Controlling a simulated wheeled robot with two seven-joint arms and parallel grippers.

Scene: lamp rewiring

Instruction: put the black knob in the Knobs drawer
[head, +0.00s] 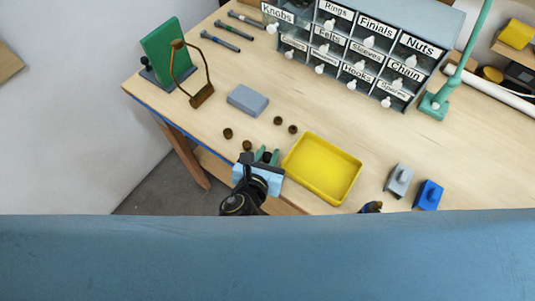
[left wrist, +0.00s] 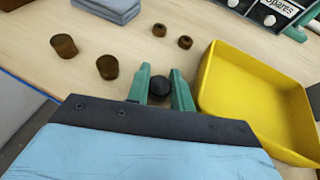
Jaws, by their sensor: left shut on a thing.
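The black knob (left wrist: 160,88) is between the two green fingers of my left gripper (left wrist: 161,92) in the left wrist view, and the gripper is shut on it. In the head view my left gripper (head: 267,156) is at the front of the workbench, just left of the yellow tray. The Knobs drawer (head: 278,14) is at the top left of the drawer cabinet (head: 455,30), far from the gripper. Its front stands out from the other fronts, so it looks pulled open. Its inside is mostly hidden. My right gripper is not seen.
Several brown knobs (head: 228,133) lie near the gripper. A yellow tray (head: 322,168) is to its right, a grey block (head: 248,100) beyond. The bench's middle is clear.

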